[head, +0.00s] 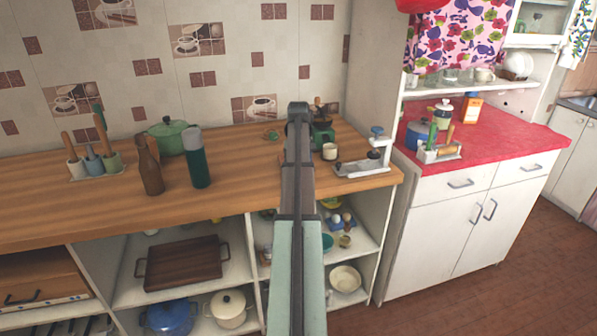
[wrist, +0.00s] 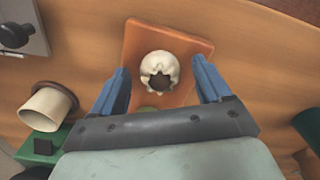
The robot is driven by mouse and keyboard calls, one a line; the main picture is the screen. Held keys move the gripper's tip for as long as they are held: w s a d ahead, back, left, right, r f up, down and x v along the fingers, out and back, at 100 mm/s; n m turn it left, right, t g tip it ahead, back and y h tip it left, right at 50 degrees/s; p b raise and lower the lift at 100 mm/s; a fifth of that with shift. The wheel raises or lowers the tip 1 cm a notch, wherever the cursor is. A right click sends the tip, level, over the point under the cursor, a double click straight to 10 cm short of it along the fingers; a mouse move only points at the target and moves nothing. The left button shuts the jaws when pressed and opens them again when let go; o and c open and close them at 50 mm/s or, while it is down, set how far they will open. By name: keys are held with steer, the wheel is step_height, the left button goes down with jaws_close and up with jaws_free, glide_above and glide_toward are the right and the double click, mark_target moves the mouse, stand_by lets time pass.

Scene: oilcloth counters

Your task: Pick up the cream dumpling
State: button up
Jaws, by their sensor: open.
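The cream dumpling (wrist: 160,66) shows in the wrist view, round and pale with a dark patch at its middle. It sits on a small orange-brown board (wrist: 192,45) on the wooden counter. My gripper (wrist: 161,72) is open, with one blue finger on each side of the dumpling and a gap on both sides. Nothing is held. In the head view my arm hides the dumpling, and the fingers cannot be made out.
In the wrist view a cream cup (wrist: 45,108) and a green object (wrist: 38,147) stand left, and a grey device with a black knob (wrist: 18,32) is at upper left. A green round thing (wrist: 309,125) is at right. A green bottle (head: 198,160) stands farther left on the wooden counter.

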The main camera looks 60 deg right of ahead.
steer(key=shift+c, duration=0.2)
steer(key=c, duration=0.6)
steer(key=shift+c, duration=0.2)
